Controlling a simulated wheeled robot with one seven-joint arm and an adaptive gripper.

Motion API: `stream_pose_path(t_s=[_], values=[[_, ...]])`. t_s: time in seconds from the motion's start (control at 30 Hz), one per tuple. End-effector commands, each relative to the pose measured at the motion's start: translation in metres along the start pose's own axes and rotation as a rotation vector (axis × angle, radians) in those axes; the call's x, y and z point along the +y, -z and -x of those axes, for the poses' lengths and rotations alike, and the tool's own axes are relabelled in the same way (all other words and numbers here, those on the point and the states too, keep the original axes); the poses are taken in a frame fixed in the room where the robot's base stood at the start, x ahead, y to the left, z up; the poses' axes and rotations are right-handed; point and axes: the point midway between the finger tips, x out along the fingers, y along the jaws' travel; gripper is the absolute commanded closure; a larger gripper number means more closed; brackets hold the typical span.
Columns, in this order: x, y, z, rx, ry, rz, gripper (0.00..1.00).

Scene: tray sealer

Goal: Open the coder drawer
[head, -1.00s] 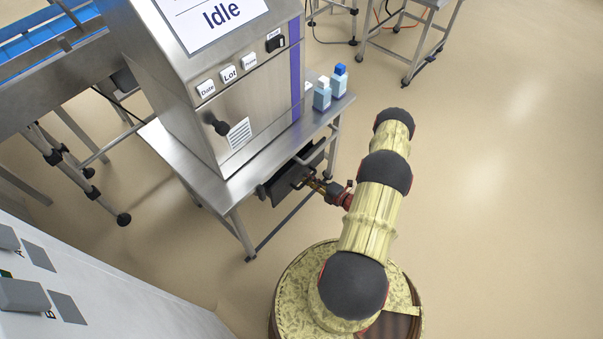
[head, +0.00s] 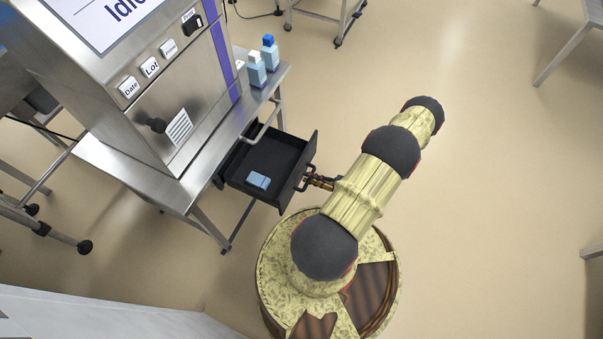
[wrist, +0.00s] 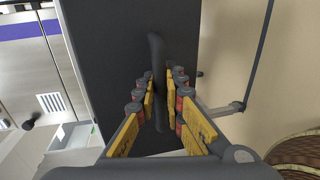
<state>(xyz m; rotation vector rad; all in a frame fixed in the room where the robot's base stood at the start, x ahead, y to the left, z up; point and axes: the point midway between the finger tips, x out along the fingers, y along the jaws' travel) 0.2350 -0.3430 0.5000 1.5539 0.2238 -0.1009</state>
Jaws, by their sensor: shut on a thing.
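The coder drawer (head: 245,170) is a dark tray under the machine's steel table, pulled well out. A light blue item (head: 258,181) lies inside it. Its front panel faces my arm and carries a dark bar handle (head: 304,177). My gripper (head: 313,180) is shut on this handle. In the wrist view the handle (wrist: 157,55) runs between the fingers of my gripper (wrist: 162,88), with the dark drawer front (wrist: 105,50) behind it. Part of the handle is hidden by the fingers.
The steel coder machine (head: 150,90) stands on the table (head: 190,185) with a screen reading "Idle". Two blue-and-white bottles (head: 263,60) stand on the table by its right side. A white cabinet (head: 90,315) is at the lower left.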

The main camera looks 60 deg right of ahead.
Motion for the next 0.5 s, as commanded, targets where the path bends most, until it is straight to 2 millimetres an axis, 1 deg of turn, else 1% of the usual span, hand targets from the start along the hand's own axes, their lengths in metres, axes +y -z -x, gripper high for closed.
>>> stream_pose_path(t_s=[0.17, 0.5], values=[[-0.0022, 0.0000, 0.0069, 0.000, 0.002, 0.001, 1.00], [-0.0022, -0.0003, 0.0074, 0.000, 0.002, 0.001, 1.00]])
